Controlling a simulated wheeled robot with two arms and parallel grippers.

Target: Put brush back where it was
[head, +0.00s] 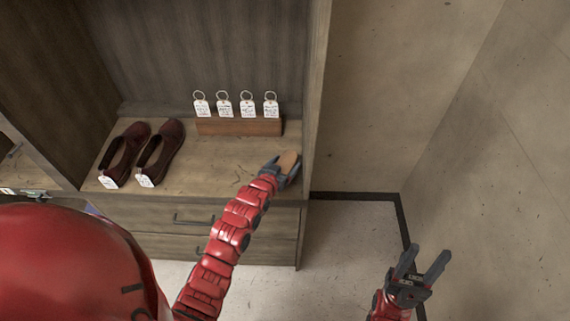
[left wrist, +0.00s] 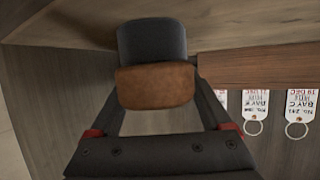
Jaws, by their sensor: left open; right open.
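The brush (head: 289,160) has a brown top and shows near the right end of the shelf, by the cabinet's side wall. In the left wrist view the brush (left wrist: 155,88) shows its brown part and a dark grey part, which seems to meet the shelf board. My left gripper (head: 284,168) is open, with its fingers on either side of the brush. I cannot tell whether they touch it. My right gripper (head: 427,264) is open and empty, out over the floor to the right of the cabinet.
A wooden block (head: 238,127) with several ringed white tags (head: 247,108) stands behind the brush. Two tagged dark red shoes (head: 160,153) stand at the shelf's left. Drawers (head: 265,222) lie below. The cabinet's side wall (head: 317,90) is close on the right. The shelf's middle (head: 213,160) is clear.

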